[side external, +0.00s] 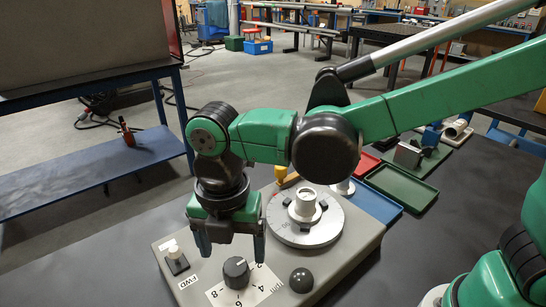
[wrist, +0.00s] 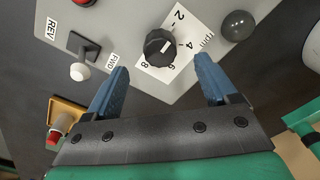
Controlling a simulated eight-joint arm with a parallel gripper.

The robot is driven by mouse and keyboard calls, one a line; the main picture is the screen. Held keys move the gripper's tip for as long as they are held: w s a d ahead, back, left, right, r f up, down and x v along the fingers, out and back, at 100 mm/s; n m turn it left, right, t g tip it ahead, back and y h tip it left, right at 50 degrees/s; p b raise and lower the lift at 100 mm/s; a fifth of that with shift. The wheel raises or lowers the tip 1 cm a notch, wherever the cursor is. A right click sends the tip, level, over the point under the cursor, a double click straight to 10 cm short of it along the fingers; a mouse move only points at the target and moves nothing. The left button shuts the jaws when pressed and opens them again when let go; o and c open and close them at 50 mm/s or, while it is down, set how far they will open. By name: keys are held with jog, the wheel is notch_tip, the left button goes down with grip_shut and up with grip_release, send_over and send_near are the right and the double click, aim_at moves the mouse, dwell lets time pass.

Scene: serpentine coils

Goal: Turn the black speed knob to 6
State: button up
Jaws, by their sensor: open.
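The black speed knob (side external: 236,272) sits on the front of the grey control box, on a white dial plate (side external: 262,290) with printed numbers 2, 4, 6 and 8. It also shows in the wrist view (wrist: 159,48). Its white line lies on the side of the lower numbers, 2 and 4, not at 6; the exact reading is hard to tell. My gripper (side external: 231,250) points down above the knob, open and empty. In the wrist view my gripper (wrist: 162,68) has one blue finger to each side of the knob, apart from it.
A lever with a white ball (wrist: 79,71) stands by the FWD and REV labels, left of the knob. A dark ball (side external: 301,280) is to its right. A round graduated disc (side external: 280,237) lies behind. Trays (side external: 402,187) stand at the back right.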

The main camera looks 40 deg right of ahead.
aim_at(235, 266)
jog(key=shift+f, duration=2.5)
grip_shut()
